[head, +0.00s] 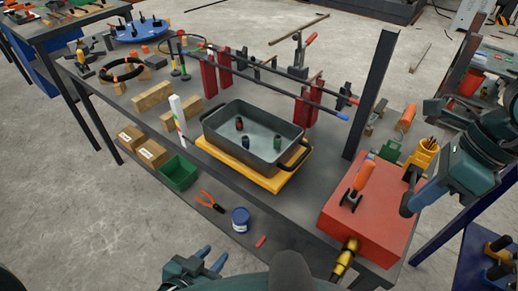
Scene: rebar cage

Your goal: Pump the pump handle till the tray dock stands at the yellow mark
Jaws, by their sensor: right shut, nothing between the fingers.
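The pump handle (362,177) has an orange grip and a dark base, and stands tilted up on a red box (368,228) at the bench's right end. The yellow tray dock (275,182) sits under a dark grey tray (284,150) at the middle of the bench. A white upright scale (178,122) with coloured marks stands left of the tray; which mark the dock is level with I cannot tell. My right gripper (408,200) is shut and empty, just right of the pump handle and apart from it. My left gripper (213,258) is open and empty, low in front of the bench.
Several small dark parts stand in the tray. A dark post (371,95) rises behind the red box, and a yellow cup (425,155) stands near my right arm. Red clamps (208,75) holding bars stand behind the tray. A green bin (179,173) and pliers (211,202) lie at the lower front.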

